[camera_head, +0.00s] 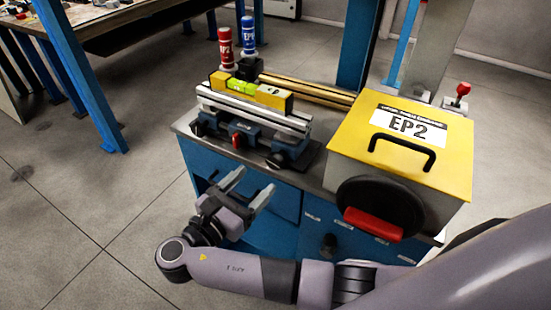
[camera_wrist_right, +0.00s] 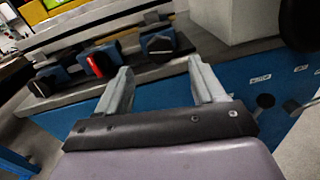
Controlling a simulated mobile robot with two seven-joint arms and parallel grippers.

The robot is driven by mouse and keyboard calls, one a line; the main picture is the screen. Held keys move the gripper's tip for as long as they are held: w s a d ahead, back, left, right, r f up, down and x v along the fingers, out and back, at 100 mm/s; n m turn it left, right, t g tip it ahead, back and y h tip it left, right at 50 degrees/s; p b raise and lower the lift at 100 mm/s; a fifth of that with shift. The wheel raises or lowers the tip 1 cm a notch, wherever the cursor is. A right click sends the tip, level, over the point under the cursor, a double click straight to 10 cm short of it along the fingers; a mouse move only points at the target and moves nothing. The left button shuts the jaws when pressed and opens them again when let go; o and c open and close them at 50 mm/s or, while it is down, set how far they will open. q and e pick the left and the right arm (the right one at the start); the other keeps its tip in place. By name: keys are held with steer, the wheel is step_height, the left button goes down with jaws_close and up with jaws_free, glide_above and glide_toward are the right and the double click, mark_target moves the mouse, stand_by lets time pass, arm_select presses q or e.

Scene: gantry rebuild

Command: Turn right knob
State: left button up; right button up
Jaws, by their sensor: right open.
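A clamp fixture with a row of knobs stands on the blue workbench (camera_head: 285,205). The right knob (camera_head: 275,161) is dark on a blue mount, at the fixture's right end. In the right wrist view the right knob (camera_wrist_right: 160,44) shows just beyond the fingertips. A red knob (camera_head: 236,140) is in the middle and a dark knob (camera_head: 197,128) is at the left. My right gripper (camera_head: 254,186) is open and empty, in front of and below the right knob, apart from it. Its open fingers also show in the right wrist view (camera_wrist_right: 160,68). My left gripper is out of view.
A yellow-topped box (camera_head: 450,165) marked EP2, with a black disc (camera_head: 385,195) and red handle, stands right of the fixture. A yellow level (camera_head: 250,90) lies on the rail. Red (camera_head: 225,45) and blue (camera_head: 248,35) bottles stand behind. The floor at left is clear.

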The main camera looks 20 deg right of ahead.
mark_target(273, 163)
steer(key=p+x, duration=0.1)
steer(key=x, duration=0.5)
steer(key=shift+w+d, duration=0.15)
steer(key=shift+d, duration=0.2)
steer(key=c, duration=1)
